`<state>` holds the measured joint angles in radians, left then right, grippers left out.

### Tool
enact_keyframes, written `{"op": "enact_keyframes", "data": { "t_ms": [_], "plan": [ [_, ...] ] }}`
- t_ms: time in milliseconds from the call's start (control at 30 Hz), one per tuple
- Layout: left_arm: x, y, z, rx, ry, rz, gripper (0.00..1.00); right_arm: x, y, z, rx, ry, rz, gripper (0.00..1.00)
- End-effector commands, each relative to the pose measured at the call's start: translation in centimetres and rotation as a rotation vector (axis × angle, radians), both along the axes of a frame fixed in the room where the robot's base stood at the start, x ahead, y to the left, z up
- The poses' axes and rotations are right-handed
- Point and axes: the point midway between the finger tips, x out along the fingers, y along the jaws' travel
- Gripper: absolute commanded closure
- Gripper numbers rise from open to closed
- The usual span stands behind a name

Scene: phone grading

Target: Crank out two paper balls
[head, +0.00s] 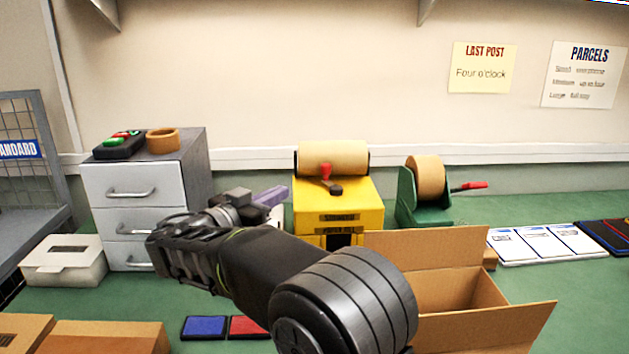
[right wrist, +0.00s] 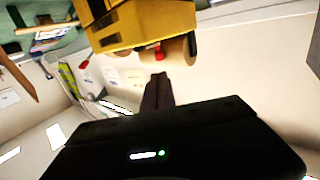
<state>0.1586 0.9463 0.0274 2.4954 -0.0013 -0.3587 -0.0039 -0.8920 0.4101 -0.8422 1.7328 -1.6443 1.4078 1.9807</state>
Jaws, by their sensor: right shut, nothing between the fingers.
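The yellow machine (head: 312,215) stands at the back middle with a brown paper roll (head: 350,158) on top and a dark opening in its front. Its dark crank with a red knob (head: 325,172) sits at the top front. My right gripper (head: 272,195) is shut and empty, just left of the machine and apart from it. My own arm partly covers the gripper. The right wrist view, tilted, shows the yellow machine (right wrist: 140,25) and red knob (right wrist: 159,54) beyond the shut fingers. No paper ball is visible. My left gripper is out of view.
A green tape dispenser (head: 408,198) with a red handle stands right of the machine. An open carton (head: 440,245) is in front. A grey drawer unit (head: 190,185) and a white box (head: 62,262) are at left. Blue and red pads (head: 205,327) lie at front.

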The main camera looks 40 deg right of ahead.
Motion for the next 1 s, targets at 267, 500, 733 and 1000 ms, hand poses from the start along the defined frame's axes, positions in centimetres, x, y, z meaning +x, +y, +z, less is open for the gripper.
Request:
{"op": "enact_keyframes", "data": {
  "t_ms": [267, 500, 733, 1000],
  "plan": [
    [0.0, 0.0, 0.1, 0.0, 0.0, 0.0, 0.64, 0.0, 0.0, 0.1, 0.0, 0.0, 0.0, 1.0],
    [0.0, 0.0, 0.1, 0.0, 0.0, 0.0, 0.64, 0.2, -0.9, 0.0, 0.001, 0.003, -0.002, 1.0],
    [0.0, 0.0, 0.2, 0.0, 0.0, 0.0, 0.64, 0.8, -3.2, -0.1, 0.002, 0.002, -0.005, 1.0],
    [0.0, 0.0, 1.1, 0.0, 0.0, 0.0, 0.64, 1.9, -7.4, 0.1, -0.002, 0.001, -0.005, 1.0]
  ]
}}
